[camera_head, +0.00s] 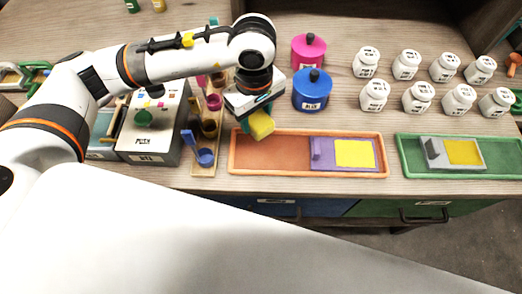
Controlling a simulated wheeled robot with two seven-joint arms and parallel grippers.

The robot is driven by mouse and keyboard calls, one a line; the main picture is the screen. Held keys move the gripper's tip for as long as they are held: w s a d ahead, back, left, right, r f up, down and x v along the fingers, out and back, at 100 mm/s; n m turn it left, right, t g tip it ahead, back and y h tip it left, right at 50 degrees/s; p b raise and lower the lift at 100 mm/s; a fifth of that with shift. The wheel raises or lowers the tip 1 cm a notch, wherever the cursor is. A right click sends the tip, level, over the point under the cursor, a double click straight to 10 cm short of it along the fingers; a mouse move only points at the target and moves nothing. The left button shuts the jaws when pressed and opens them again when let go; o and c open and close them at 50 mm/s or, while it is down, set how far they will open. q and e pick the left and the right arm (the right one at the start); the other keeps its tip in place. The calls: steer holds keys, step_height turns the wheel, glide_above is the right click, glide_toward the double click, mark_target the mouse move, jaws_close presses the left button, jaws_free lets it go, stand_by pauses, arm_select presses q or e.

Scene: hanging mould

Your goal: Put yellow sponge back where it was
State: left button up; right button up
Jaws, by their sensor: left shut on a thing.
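A yellow sponge (261,124) is held in my left gripper (255,112), which points down and is shut on it. The sponge is tilted and shows above the left back corner of an orange tray (270,155). I cannot tell whether it touches the tray's rim. My left arm hides part of the table behind the gripper. My right gripper is not in the view.
The orange tray holds a purple block (322,163) with a yellow top. A green tray (488,171) with a grey block (435,153) stands at right. White jars (422,97), a blue pot (312,92) and a pink pot (308,50) stand behind. A cup rack (204,168) stands left.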

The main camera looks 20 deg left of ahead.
mark_target(259, 148)
arm_select(q)
steer(key=shift+d+f+n, duration=0.1)
steer(key=shift+d+n, duration=0.15)
steer(key=shift+n, duration=0.05)
steer(key=shift+d+f, duration=0.1)
steer(key=shift+f, duration=0.25)
step_height(259, 148, down, 9)
steer(key=shift+w+f+p, duration=0.1)
steer(key=shift+f+p, duration=0.05)
steer(key=shift+p, duration=0.6)
steer(key=shift+f+b, duration=0.2)
steer(key=shift+b, duration=0.15)
steer(key=o, duration=1)
steer(key=shift+r, duration=0.1)
steer(key=shift+c, duration=0.2)
